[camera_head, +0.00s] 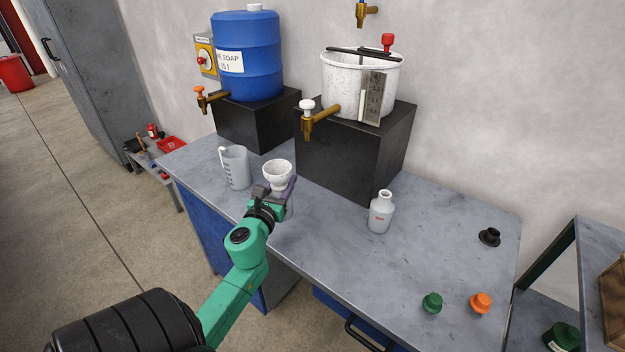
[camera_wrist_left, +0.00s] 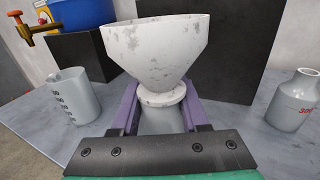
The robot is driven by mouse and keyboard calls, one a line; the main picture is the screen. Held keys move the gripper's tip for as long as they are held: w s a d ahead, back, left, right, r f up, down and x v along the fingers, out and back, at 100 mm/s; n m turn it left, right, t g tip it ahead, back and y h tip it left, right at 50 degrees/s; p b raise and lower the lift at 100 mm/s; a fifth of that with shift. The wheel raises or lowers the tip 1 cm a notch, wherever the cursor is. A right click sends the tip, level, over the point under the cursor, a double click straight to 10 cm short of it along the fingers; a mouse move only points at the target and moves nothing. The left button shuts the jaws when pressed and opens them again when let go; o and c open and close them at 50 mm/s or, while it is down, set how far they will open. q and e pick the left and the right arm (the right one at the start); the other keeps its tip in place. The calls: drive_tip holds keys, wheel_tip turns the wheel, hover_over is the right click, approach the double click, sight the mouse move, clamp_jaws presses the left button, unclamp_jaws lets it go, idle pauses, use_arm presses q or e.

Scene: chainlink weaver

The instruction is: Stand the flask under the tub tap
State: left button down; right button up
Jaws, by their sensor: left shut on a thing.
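The white speckled tub (camera_head: 343,82) sits on a black block, and its brass tap (camera_head: 318,121) with a white knob hangs out over the bench. My left gripper (camera_head: 276,192) is shut around a grey body (camera_wrist_left: 160,118) topped by a white funnel-like cup (camera_head: 277,174); the cup also shows in the wrist view (camera_wrist_left: 158,50). The grey body is mostly hidden by the fingers, and I cannot tell whether it touches the bench. A pale flask (camera_head: 380,216) with a red mark stands upright on the bench, apart from my gripper; it also shows in the wrist view (camera_wrist_left: 294,102). My right gripper is out of view.
A measuring jug (camera_head: 236,170) stands left of my gripper. The blue soap drum (camera_head: 248,62) with an orange-knobbed tap is behind it. Green (camera_head: 432,302), orange (camera_head: 481,302) and black (camera_head: 490,237) stoppers lie at right. The bench beneath the tub tap looks clear.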

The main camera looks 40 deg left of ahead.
use_arm(q)
drive_tip(key=w, duration=1.2)
drive_tip(key=f+b, duration=0.1)
drive_tip(key=f, duration=0.1)
drive_tip(key=f+b, duration=0.1)
drive_tip(key=f, duration=0.1)
drive_tip(key=f+b, duration=0.2)
drive_tip(key=shift+s+f, duration=0.3)
drive_tip(key=shift+f, duration=0.1)
drive_tip(key=shift+w+a, duration=0.1)
drive_tip(key=shift+w, duration=0.1)
drive_tip(key=shift+f, duration=0.15)
drive_tip(key=shift+c, duration=2)
unclamp_jaws()
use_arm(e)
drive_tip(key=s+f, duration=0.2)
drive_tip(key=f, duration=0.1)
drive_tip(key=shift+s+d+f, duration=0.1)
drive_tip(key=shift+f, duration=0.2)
